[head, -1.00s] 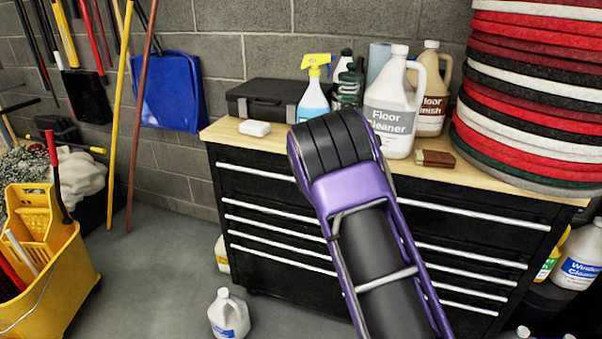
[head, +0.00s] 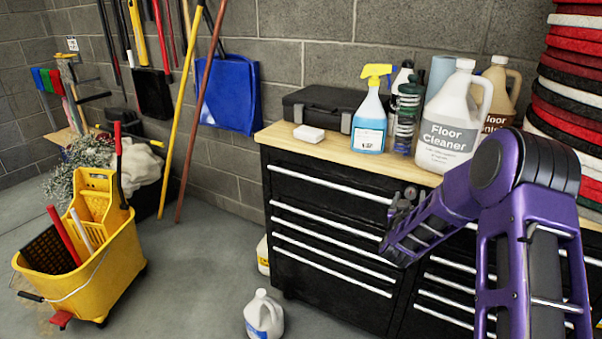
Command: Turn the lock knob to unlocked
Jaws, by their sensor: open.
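The black tool chest (head: 300,212) with a wooden top and silver drawer handles stands against the block wall. I cannot make out a lock knob on it. My purple arm comes in from the lower right and bends in front of the chest, its forearm reaching down and left across the drawers. A small dark grey piece (head: 402,200) shows beside the forearm at the chest's upper front. I cannot tell whether it belongs to my wrist or to the chest. My gripper's fingers are not visible. The arm hides the chest's middle and part of its right side.
On the chest top are a black case (head: 323,108), a white block (head: 309,133), a blue spray bottle (head: 369,125) and a Floor Cleaner jug (head: 452,120). Red and black pads (head: 572,85) are stacked at right. A yellow mop bucket (head: 80,262) and a white jug (head: 263,315) stand on the floor.

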